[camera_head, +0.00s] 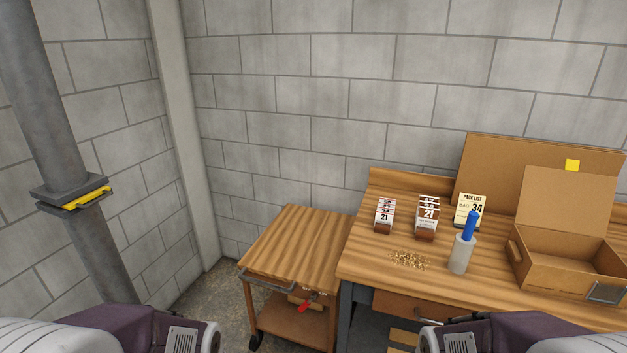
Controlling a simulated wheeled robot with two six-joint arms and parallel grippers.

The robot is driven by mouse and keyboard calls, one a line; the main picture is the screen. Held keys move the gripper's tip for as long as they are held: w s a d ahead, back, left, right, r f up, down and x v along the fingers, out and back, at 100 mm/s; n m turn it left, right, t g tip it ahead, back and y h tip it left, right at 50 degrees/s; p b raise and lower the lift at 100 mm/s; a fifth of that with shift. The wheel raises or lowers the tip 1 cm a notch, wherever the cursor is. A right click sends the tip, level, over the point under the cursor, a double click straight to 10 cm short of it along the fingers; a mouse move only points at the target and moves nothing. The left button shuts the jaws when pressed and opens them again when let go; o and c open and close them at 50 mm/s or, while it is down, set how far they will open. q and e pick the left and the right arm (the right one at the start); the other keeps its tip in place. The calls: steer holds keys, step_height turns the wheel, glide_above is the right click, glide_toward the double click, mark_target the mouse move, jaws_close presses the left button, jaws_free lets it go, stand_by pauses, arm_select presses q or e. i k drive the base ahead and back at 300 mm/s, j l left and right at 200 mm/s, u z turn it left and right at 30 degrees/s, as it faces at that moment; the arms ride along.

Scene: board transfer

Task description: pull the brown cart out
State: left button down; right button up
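The brown cart (298,242) is a low wooden trolley with a flat, bare top. It stands against the back wall, close beside the left side of the workbench. A grey bar handle (266,282) runs along its front edge. A lower shelf (290,325) and a dark caster (255,341) show below. A small red part (306,305) hangs under the top at the front. My two arms reach in at the bottom left and bottom right, and neither gripper's fingertips show in the picture.
The wooden workbench (365,265) carries bag stacks, a pack list card (469,211), a bottle with a blue top (462,250) and an open cardboard box (565,258). A grey pipe (45,100) stands at left. Bare floor (215,300) shows left of the cart.

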mark_target(298, 255)
steer(key=i+j, duration=0.15)
steer(key=i, duration=0.4)
steer(key=i+j, duration=0.2)
steer(key=i, duration=0.35)
steer(key=u, duration=0.05)
